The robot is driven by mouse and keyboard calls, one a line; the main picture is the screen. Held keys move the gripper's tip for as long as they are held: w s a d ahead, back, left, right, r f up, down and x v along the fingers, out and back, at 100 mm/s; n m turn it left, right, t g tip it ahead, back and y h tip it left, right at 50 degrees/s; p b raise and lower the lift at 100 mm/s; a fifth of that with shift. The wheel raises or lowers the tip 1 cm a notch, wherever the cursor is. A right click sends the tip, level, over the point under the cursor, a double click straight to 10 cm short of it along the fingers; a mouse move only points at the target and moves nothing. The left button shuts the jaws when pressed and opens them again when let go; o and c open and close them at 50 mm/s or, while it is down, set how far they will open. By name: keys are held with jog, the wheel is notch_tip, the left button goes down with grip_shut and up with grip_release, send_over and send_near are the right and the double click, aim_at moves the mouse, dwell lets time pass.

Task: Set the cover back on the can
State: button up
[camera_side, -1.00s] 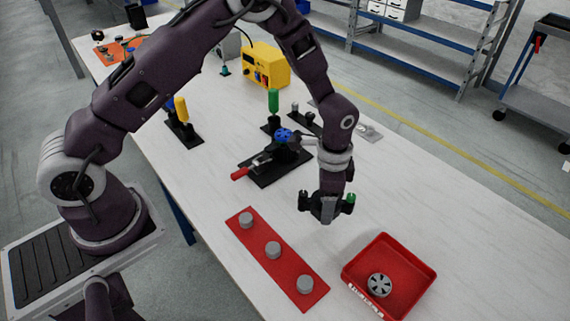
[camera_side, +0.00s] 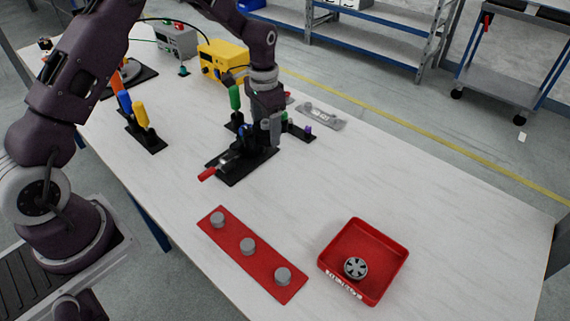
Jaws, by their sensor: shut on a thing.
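My gripper (camera_side: 262,142) points down over the black fixture (camera_side: 228,167) in the middle of the table. It is shut on a part at the fixture. The jaws and arm hide most of that part, so I cannot tell if it is the can or its cover. A red-handled lever (camera_side: 207,174) sticks out at the fixture's front left. A round grey slotted piece (camera_side: 356,268) lies in the red tray (camera_side: 390,284) at the front right. Grey round pieces (camera_side: 218,219), (camera_side: 248,246), (camera_side: 283,276) stand in a row on the red strip (camera_side: 262,262).
Black stands with blue and yellow handles (camera_side: 141,114) are at the left. A green upright handle (camera_side: 235,98) stands close behind my gripper. A yellow box (camera_side: 222,62) and a grey box (camera_side: 177,40) are at the back. The table's right side is clear.

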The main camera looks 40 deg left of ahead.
jog(key=a+n, duration=0.1)
jog(key=a, duration=0.1)
jog(key=a+r+n, duration=0.1)
jog(key=a, duration=0.2)
jog(key=a+r, duration=0.1)
jog(key=a, duration=0.2)
jog(key=shift+w+a+r+n, duration=0.1)
jog(key=shift+w+r+n, duration=0.2)
jog(key=shift+n, duration=0.1)
jog(key=shift+f, duration=3.3)
jog(key=shift+f, duration=0.15)
jog(key=o, duration=0.9)
jog(key=shift+o, duration=0.2)
jog(key=o, duration=0.6)
jog(key=shift+c, duration=0.2)
notch_tip(320, 180, up, 7)
jog(key=shift+r, duration=0.1)
